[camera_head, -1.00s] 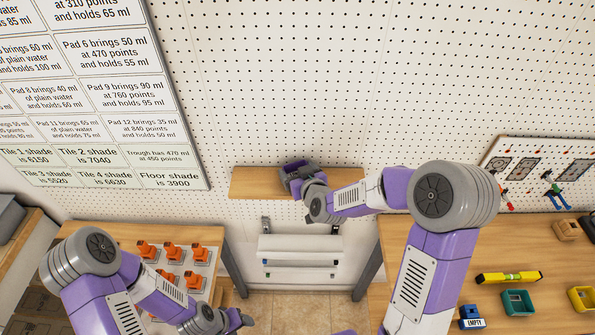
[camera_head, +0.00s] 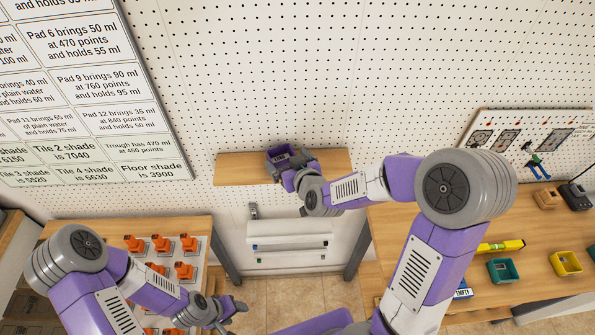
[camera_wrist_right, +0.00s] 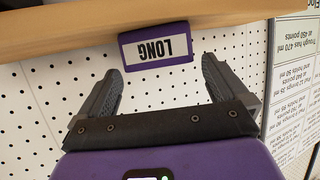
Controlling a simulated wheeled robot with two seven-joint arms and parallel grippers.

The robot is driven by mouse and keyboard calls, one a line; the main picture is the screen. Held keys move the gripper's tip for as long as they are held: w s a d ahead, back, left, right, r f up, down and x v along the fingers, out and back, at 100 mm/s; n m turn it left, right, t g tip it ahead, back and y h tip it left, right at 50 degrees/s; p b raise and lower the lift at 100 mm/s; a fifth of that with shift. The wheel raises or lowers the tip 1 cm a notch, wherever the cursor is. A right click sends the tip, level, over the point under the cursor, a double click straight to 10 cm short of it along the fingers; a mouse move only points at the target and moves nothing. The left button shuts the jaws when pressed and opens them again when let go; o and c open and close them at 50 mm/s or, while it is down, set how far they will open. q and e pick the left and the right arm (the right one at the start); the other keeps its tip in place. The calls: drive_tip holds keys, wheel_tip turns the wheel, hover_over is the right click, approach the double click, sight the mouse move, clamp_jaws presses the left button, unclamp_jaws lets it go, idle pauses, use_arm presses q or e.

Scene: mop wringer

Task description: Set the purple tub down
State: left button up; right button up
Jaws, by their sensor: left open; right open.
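The purple tub (camera_head: 283,153) sits on the wooden wall shelf (camera_head: 229,169). In the right wrist view the tub (camera_wrist_right: 157,47) shows a white label reading LONG, upside down in that picture. My right gripper (camera_head: 292,167) is open at the front of the tub. In the right wrist view, the fingers of the right gripper (camera_wrist_right: 160,68) stand apart either side of the tub's lower part, with gaps visible, and do not hold it. My left gripper (camera_head: 232,308) is open and empty, low and left of the shelf.
A white pegboard wall (camera_head: 330,70) stands behind the shelf. A table with several orange pieces (camera_head: 160,242) is at left. The right bench (camera_head: 400,225) holds a teal tub (camera_head: 501,270), a yellow tub (camera_head: 566,263) and a yellow level (camera_head: 501,246).

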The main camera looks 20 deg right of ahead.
drive_tip(key=b+v, duration=0.3)
drive_tip(key=v, duration=0.4)
idle(0.4)
drive_tip(key=shift+f, duration=0.1)
